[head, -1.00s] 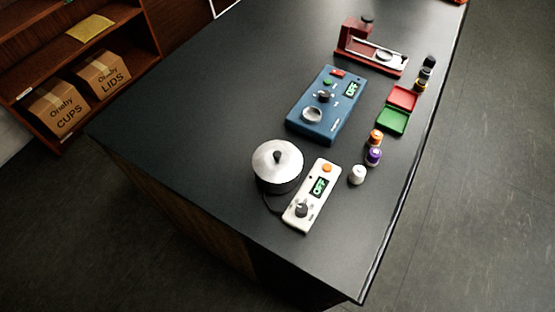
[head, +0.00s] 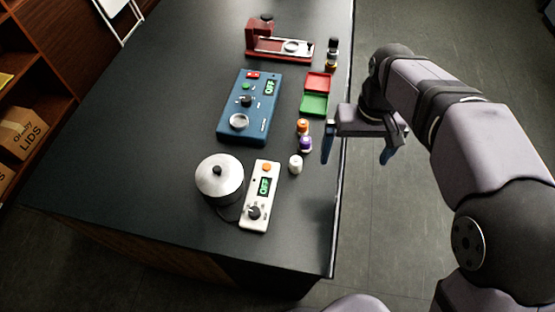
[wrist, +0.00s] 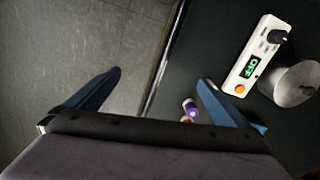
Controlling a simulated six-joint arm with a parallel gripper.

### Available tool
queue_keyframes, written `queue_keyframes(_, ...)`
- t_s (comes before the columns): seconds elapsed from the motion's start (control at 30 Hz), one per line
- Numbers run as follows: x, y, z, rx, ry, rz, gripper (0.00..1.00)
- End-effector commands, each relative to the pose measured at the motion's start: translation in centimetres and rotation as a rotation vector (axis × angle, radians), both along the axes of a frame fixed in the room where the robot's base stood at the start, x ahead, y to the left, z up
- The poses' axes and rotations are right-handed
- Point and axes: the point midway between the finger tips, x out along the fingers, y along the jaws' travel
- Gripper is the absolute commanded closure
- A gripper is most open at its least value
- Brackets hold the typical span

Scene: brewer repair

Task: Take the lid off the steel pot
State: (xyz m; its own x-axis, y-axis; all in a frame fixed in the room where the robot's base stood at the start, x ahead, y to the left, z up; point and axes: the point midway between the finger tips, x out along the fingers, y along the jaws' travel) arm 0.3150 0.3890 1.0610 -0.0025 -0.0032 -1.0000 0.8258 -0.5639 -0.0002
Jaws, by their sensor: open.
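The steel pot (head: 220,198) stands on the black table at the near left, with its silver lid (head: 219,173) and black knob on top. In the wrist view the lid (wrist: 296,84) shows at the right edge, partly cut off. My gripper (head: 358,158) is open and empty, its blue fingers pointing down beyond the table's right edge, well to the right of the pot. In the wrist view the two fingers of my gripper (wrist: 158,85) are spread wide with floor and table edge between them.
A white control box (head: 259,206) with a green display reading OFF stands right of the pot. A blue device (head: 249,107), red and green trays (head: 314,104), a red stand (head: 278,48) and small bottles (head: 305,144) stand farther back. The table's left side is clear.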

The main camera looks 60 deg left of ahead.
Motion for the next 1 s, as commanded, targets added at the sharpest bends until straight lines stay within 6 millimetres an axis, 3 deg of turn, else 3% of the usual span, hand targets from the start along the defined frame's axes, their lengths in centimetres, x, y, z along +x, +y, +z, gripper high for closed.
queue_keyframes(0.03, -2.8, 3.5, 0.6, -0.001, 0.001, 0.086, 0.00)
queue_keyframes(0.2, -12.2, 11.4, 1.8, 0.000, 0.000, 0.314, 0.00)
queue_keyframes(0.3, -17.7, 14.2, 2.2, 0.000, 0.001, 0.424, 0.00)
queue_keyframes(0.4, -22.2, 15.7, 2.4, 0.002, 0.000, 0.507, 0.00)
queue_keyframes(0.5, -25.2, 16.5, 2.6, 0.002, 0.000, 0.562, 0.00)
queue_keyframes(0.67, -27.3, 16.9, 2.7, 0.003, -0.001, 0.598, 0.00)
queue_keyframes(1.0, -27.4, 16.9, 1.0, 0.002, 0.001, 0.600, 0.00)
